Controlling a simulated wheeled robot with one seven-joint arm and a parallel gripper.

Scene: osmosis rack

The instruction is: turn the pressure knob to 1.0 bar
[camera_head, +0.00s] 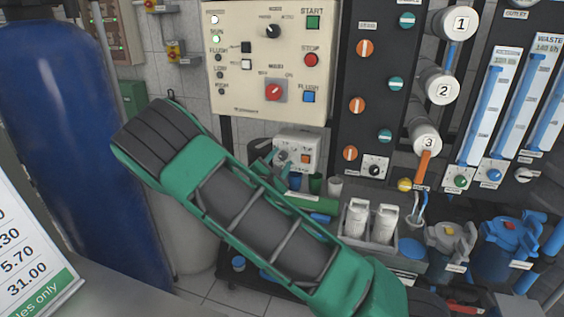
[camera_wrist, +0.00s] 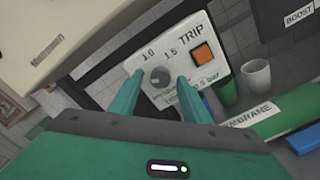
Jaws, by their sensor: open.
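The pressure knob (camera_wrist: 160,77) is a small round grey knob on a white box (camera_wrist: 215,50) marked "TRIP", with "1.0" printed above left of it and "1.5" above right. I cannot tell where its pointer stands. My gripper (camera_wrist: 161,80) has two green fingers, open, one on each side of the knob in the wrist view. I cannot tell whether they touch it. In the head view the white box (camera_head: 297,139) stands below the control panel, and my green gripper (camera_head: 268,165) reaches its left side, partly covering the knob area.
An orange button (camera_wrist: 203,53) sits right of the knob. A green cup (camera_wrist: 226,93) and a white cup (camera_wrist: 256,75) stand beside the box. The cream control panel (camera_head: 240,100) is above it. A blue tank (camera_head: 80,130) stands at left.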

